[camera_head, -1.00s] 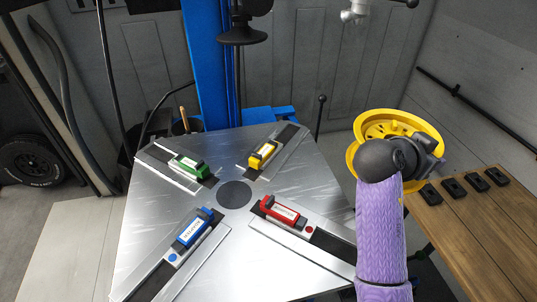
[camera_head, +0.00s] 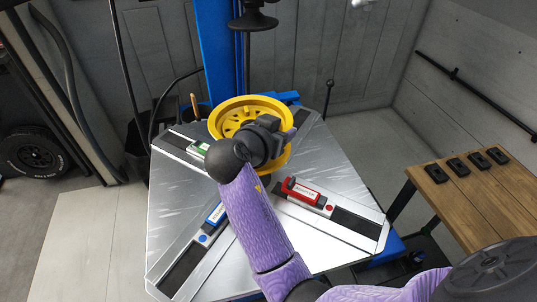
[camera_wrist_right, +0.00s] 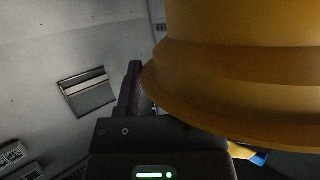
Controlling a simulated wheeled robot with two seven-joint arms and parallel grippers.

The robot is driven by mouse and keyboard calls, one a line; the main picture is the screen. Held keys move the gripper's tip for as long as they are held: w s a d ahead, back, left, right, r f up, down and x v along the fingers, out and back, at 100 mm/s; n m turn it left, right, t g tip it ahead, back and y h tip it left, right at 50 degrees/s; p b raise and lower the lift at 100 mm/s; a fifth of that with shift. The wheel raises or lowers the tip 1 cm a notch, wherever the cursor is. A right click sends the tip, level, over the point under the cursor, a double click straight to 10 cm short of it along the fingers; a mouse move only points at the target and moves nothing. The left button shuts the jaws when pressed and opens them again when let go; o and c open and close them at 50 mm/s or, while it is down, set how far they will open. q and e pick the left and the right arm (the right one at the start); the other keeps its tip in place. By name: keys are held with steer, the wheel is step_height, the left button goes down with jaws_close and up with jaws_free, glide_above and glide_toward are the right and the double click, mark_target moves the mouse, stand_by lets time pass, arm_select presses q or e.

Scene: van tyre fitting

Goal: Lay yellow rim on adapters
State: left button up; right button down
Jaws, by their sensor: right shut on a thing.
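The yellow rim (camera_head: 228,113) is held over the far middle of the grey turntable (camera_head: 330,160) in the head view. It fills the upper right of the right wrist view (camera_wrist_right: 240,70). My right gripper (camera_head: 282,134) is shut on the rim's near right side. The red adapter (camera_head: 303,192) and blue adapter (camera_head: 214,214) show on the near arms of the table. The green adapter (camera_head: 199,150) is partly covered at the left. The yellow adapter is hidden behind the rim and gripper. I cannot tell whether the rim touches the adapters. My left gripper is not in view.
A blue column (camera_head: 214,50) with a black disc-shaped head (camera_head: 253,20) stands behind the table. A wooden bench (camera_head: 470,195) with several black blocks is at the right. A mounted tyre (camera_head: 35,150) is at the far left.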

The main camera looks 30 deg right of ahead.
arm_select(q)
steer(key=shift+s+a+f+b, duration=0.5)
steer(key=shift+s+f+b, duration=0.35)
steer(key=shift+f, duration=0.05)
arm_select(e)
step_height(320, 180, down, 5)
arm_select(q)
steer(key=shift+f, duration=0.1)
arm_select(e)
steer(key=shift+f, duration=0.1)
arm_select(q)
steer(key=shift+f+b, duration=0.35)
steer(key=shift+b, duration=0.1)
arm_select(e)
steer(key=shift+f, duration=0.5)
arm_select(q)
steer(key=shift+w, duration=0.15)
arm_select(e)
steer(key=shift+c, duration=1.7)
jaws_free()
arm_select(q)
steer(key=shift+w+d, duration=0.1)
arm_select(e)
steer(key=shift+o, duration=0.5)
